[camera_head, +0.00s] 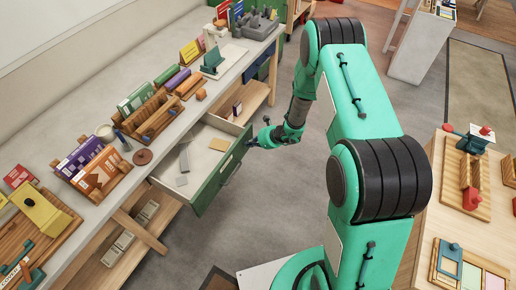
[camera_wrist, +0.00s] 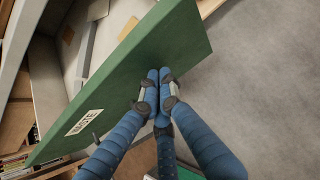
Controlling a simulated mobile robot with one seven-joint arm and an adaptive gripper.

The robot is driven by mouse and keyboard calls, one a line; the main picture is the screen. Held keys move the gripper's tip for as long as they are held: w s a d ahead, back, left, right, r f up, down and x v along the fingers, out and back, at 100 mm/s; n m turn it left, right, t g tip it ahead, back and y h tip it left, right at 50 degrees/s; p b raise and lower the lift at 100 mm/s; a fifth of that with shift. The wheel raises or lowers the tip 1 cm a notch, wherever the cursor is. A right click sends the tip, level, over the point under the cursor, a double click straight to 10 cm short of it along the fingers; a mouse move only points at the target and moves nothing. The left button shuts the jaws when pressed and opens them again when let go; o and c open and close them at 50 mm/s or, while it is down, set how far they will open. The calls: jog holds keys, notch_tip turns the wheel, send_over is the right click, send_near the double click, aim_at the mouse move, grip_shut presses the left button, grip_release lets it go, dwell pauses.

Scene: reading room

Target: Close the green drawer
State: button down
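The green drawer (camera_head: 211,190) is pulled out from under the long counter in the head view. Its inside shows, with a few flat pieces lying in it. In the wrist view its green front (camera_wrist: 125,82) runs diagonally, with a white label (camera_wrist: 84,122) and a small grey handle part below the label. My gripper (camera_head: 251,142) is at the outer side of the drawer front, near its far end. In the wrist view the blue fingers (camera_wrist: 158,76) are together, with their tips at the front face. I cannot tell whether they touch it. Nothing shows between them.
The counter (camera_head: 165,147) above carries wooden racks, books and a cup. Open shelves (camera_head: 133,232) lie below it. A wooden table (camera_head: 420,232) with trays and blocks stands at the right. Grey floor (camera_head: 270,200) is free in front of the drawer.

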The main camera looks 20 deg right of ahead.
jog(key=w+a+b, duration=0.2)
jog(key=w+a, duration=1.8)
jog(key=shift+w+a+r, duration=0.1)
jog(key=shift+w+a, duration=0.05)
jog(key=shift+w, duration=0.05)
jog(key=shift+s+d+b, duration=0.55)
jog(key=shift+s+d, duration=0.05)
jog(key=shift+d, duration=0.05)
jog(key=shift+s+d+r+b, duration=0.1)
jog(key=shift+s+d+b, duration=0.3)
jog(key=shift+s+d, duration=0.6)
jog(key=p+v, duration=0.2)
jog(key=v, duration=0.7)
jog(key=shift+s+r, duration=0.15)
jog(key=shift+r, duration=0.1)
